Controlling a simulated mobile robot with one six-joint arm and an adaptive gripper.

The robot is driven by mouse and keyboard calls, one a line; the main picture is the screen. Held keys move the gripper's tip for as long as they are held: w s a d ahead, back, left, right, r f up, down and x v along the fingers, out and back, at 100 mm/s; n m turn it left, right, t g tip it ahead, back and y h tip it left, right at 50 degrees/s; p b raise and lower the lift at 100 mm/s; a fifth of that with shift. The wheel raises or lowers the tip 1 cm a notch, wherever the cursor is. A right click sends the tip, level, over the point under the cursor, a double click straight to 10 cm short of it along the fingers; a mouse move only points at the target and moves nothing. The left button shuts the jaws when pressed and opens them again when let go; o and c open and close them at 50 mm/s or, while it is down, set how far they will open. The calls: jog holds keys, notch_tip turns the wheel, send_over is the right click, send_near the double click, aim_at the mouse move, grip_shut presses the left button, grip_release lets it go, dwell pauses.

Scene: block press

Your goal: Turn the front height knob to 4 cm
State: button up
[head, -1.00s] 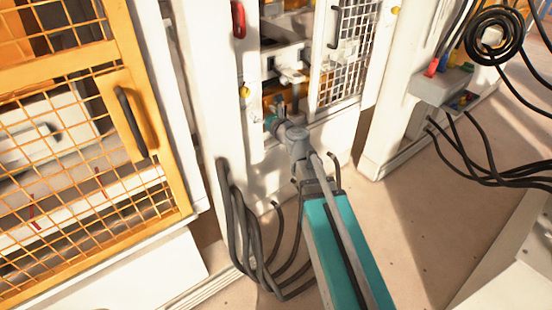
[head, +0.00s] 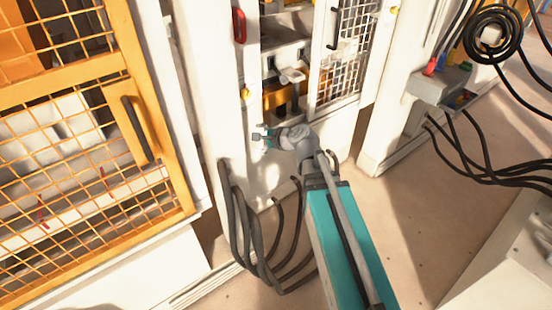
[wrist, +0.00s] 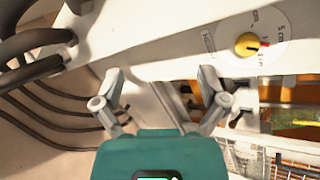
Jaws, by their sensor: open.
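A yellow knob (head: 245,93) sits on the white front post of the press. In the wrist view the yellow knob (wrist: 247,44) is at upper right on a round white dial (wrist: 281,18), its red mark pointing right. A label there seems to read 5 cm; the other labels are cut off or too small to read surely. My gripper (head: 259,136) is below the knob in the head view, beside the post and apart from the knob. In the wrist view my gripper (wrist: 161,80) has its fingers spread and empty, with the knob to their upper right.
A red handle (head: 239,27) is higher on the post. Black cables (head: 248,225) hang below it. A yellow mesh guard (head: 150,150) stands at left, and a white mesh door (head: 345,45) is right of the press opening.

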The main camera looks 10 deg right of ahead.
jog(key=s+d+f+n+g+h+p, duration=0.3)
jog(key=s+d+n+g, duration=0.1)
jog(key=s+n, duration=0.3)
jog(key=shift+s+d+f+n+g+h, duration=0.3)
jog(key=shift+n+g+h, duration=0.1)
jog(key=shift+n, duration=0.4)
jog(key=shift+w, duration=0.1)
